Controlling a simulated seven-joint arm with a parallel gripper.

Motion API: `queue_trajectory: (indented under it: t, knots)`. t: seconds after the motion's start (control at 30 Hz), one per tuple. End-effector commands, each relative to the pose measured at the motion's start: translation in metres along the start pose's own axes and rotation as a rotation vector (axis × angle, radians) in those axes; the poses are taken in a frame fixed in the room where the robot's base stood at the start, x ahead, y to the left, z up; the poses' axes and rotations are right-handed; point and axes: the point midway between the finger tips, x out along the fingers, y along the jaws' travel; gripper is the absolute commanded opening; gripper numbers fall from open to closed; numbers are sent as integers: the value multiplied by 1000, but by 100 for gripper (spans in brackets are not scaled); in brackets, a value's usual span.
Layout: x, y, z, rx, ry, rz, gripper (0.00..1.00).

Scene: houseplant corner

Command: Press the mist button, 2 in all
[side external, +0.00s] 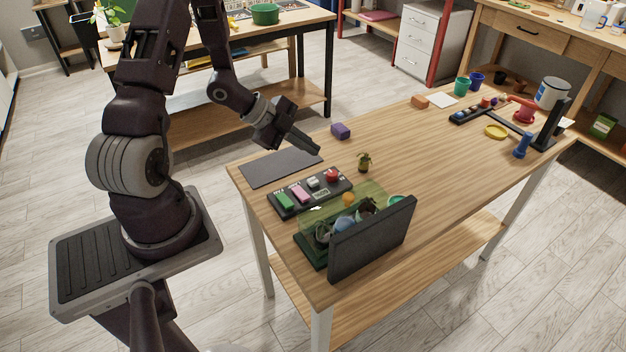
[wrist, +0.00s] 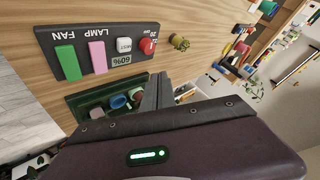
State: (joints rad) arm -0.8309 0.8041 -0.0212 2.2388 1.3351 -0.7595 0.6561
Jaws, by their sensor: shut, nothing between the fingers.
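The dark button panel (side external: 283,213) lies on the table. In the wrist view the panel (wrist: 74,68) appears upside down, with FAN and LAMP lettering and a display reading 60%. It carries a green button (wrist: 67,62), a pink button (wrist: 97,56), a white button (wrist: 124,45) whose small lettering seems to read MIST, and a red round button (wrist: 147,46). My gripper (side external: 318,150) is shut and empty, above the table behind the panel and apart from it. In the wrist view its fingers (wrist: 157,90) point past the panel's red-button end.
A green tray with a clear cover (side external: 305,250) and an upright dark board (side external: 370,240) stand in front of the panel. A dark mat (side external: 280,167) lies behind it. A purple block (side external: 340,131) and a small potted plant (side external: 363,163) stand nearby. The table's middle is clear.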

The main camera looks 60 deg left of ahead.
Motion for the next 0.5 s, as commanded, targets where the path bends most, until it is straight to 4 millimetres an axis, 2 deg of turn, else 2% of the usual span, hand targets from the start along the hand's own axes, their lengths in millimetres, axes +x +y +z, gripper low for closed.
queue_trajectory:
  t: [0.3, 0.5]
  knots:
    - [33, 25, 24, -3, -1, 2, 0]
    - [44, 33, 33, -2, -2, 1, 0]
